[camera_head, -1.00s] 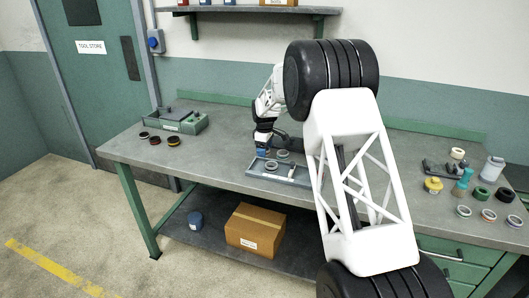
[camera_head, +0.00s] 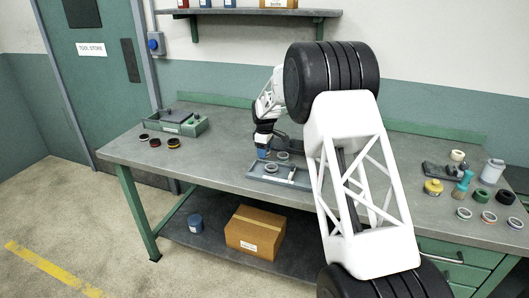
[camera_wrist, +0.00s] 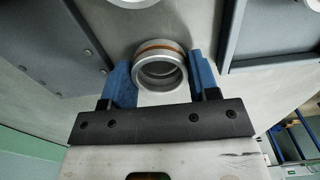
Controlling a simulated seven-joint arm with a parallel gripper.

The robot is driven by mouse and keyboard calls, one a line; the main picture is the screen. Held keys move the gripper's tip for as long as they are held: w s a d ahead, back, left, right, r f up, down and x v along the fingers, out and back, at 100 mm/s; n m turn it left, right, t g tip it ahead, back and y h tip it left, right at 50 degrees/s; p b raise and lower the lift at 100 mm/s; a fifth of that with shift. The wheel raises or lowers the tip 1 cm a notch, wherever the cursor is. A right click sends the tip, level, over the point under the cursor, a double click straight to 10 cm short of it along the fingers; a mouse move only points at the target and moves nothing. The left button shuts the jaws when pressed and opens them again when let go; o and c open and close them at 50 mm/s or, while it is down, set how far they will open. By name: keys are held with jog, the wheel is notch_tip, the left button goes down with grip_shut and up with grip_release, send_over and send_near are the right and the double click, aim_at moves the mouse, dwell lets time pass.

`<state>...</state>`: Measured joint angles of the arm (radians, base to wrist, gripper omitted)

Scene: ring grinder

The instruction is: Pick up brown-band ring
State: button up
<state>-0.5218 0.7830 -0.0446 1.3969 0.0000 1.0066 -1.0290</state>
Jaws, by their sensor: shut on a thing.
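The brown-band ring (camera_wrist: 160,66) is a silver ring with a brown stripe round its outside, seen in the wrist view between my two blue fingers. My gripper (camera_wrist: 162,72) is shut on it, one finger on each side. In the head view my gripper (camera_head: 262,154) points down at the back left of a grey tray (camera_head: 262,177) on the workbench. Two silver rings, one nearer (camera_head: 271,167) and one farther (camera_head: 283,155), show by the gripper there. I cannot tell from that view which one has the brown band.
Part of another silver ring (camera_wrist: 135,2) shows at the top of the wrist view. On the workbench (camera_head: 215,165), several dark rings and a green box (camera_head: 180,123) stand at the left. Several rings, a yellow item (camera_head: 433,187) and a pale bottle (camera_head: 492,171) stand at the right.

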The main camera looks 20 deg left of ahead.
jog(key=shift+r, duration=1.55)
jog(key=shift+s+d+r, duration=0.1)
jog(key=shift+s, duration=0.1)
jog(key=s+d, duration=0.2)
jog(key=s, duration=0.2)
jog(key=s+d+r, duration=0.1)
jog(key=s+d, duration=0.2)
jog(key=s, duration=0.2)
jog(key=s+d, duration=0.2)
jog(key=s, duration=0.2)
jog(key=shift+s+d+r, duration=0.15)
jog(key=shift+s+d, duration=0.1)
jog(key=shift+d, duration=0.05)
jog(key=shift+w+d+r, duration=0.1)
